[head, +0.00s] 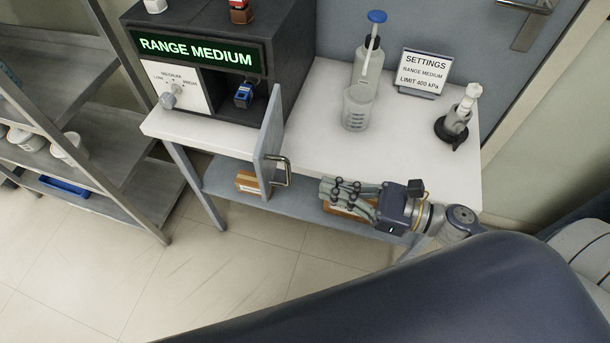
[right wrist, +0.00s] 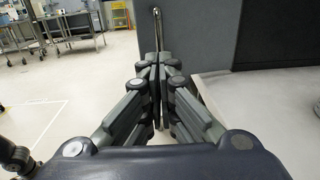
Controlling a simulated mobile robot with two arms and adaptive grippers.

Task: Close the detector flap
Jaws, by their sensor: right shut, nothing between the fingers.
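The detector flap (head: 270,138) is a grey panel standing open at the right front of the dark detector box (head: 292,40). It juts out toward the table's front edge. Its metal handle (head: 286,172) faces right. In the right wrist view the flap (right wrist: 192,40) fills the upper middle, and the handle (right wrist: 157,30) shows as an upright bar behind the fingertips. My right gripper (head: 326,192) is shut and empty, a little to the right of the handle. I cannot tell from these views whether it touches the handle. My left gripper is not in view.
On the white table (head: 315,120) stand a bottle with a blue top (head: 368,65), a beaker (head: 357,108), a settings sign (head: 424,72) and a dark-based stand (head: 454,128). A blue item (head: 243,95) is inside the box. Boxes lie on the lower shelf (head: 228,188). A rack (head: 100,130) stands left.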

